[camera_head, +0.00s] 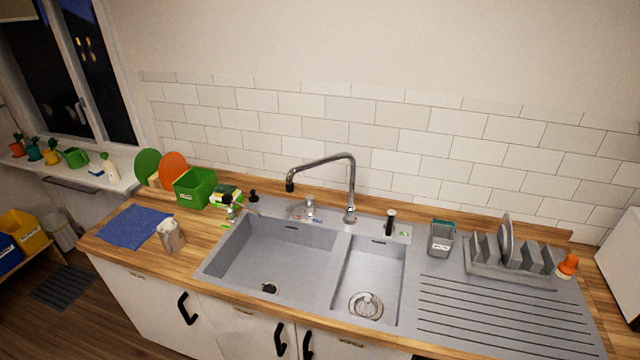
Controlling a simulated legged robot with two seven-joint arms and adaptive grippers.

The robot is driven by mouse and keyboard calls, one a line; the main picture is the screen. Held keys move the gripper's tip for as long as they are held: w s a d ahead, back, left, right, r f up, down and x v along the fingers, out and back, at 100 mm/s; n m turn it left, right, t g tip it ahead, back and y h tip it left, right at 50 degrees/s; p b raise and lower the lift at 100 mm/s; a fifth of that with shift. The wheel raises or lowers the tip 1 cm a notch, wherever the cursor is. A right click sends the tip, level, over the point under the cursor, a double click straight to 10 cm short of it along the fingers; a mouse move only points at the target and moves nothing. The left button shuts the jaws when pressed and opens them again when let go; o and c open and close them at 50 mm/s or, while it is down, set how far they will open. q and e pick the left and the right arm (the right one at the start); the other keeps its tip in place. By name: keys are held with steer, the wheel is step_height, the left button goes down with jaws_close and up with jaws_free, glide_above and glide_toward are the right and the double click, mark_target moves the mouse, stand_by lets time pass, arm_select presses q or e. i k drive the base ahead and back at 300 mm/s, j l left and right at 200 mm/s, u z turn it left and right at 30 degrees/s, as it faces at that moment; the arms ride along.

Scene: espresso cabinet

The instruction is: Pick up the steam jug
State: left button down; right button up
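Neither my left nor my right gripper is in view, and nothing touches the jug.
A grey double sink (337,275) with a tall faucet (352,185) lies right of the jug. A green box (195,187) and green and orange boards stand behind it. A dish rack (510,262) is at right. The counter's front edge is close to the jug.

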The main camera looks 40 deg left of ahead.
mark_target(170, 233)
steer(key=u, duration=2.5)
steer(key=z, duration=1.65)
steer(key=u, duration=1.6)
steer(key=i+j+z, duration=0.1)
steer(key=z, duration=0.4)
steer(key=i+j+z, duration=0.1)
steer(key=z, duration=0.4)
steer(key=j+z, duration=0.3)
steer(key=z, duration=0.15)
